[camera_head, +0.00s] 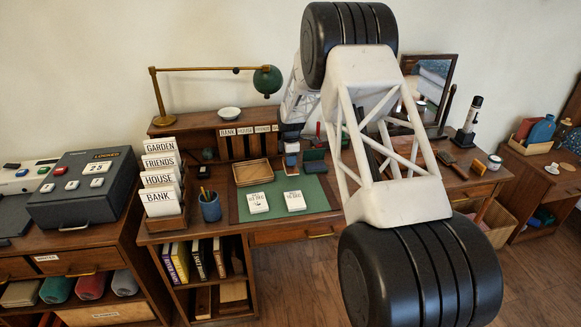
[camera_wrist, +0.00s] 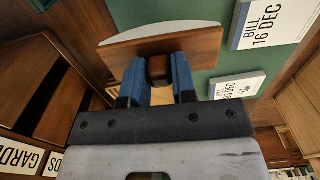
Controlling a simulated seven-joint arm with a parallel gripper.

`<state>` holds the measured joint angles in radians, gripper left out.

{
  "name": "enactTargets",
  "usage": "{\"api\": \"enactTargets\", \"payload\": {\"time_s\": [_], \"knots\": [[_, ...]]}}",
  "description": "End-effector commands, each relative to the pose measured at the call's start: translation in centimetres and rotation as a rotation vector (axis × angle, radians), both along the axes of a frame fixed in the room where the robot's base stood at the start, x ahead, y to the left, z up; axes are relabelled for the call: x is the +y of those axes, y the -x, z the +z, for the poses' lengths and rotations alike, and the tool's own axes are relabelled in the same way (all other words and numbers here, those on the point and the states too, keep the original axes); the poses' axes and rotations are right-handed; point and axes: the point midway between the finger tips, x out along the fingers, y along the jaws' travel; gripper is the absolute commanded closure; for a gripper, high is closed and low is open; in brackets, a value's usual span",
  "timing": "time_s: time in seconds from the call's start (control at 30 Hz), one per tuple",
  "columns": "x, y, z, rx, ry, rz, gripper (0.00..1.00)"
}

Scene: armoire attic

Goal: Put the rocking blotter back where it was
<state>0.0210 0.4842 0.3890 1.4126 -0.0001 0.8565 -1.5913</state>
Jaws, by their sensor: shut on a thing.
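The rocking blotter (camera_wrist: 205,45) has a brown wooden top, a brown knob and a pale curved underside. In the wrist view my gripper (camera_wrist: 157,80) is shut on the knob, with a blue finger on each side. The blotter is over or near the green desk mat (camera_wrist: 205,87); I cannot tell whether it touches it. In the head view my gripper (camera_head: 291,150) is at the back of the desk, small and partly hidden by my arm. The green mat (camera_head: 322,187) also shows there, with two bill cards (camera_head: 258,203) (camera_head: 295,200) on it.
A wooden tray (camera_head: 253,172) lies left of my gripper, and a dark green item (camera_head: 315,155) stands just right. Behind are labelled pigeonholes (camera_head: 238,146). A pencil cup (camera_head: 210,207) and card rack (camera_head: 163,180) stand left. The mat's front right is clear.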

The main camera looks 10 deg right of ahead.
Motion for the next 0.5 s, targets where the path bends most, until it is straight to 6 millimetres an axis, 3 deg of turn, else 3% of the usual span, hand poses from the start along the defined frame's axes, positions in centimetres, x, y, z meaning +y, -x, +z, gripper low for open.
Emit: {"api": "enactTargets", "payload": {"time_s": [0.27,0.5], "knots": [[0.0,0.0,-0.1,0.000,0.000,0.000,0.97],[0.0,0.1,-2.1,0.002,0.000,0.000,0.97]]}}
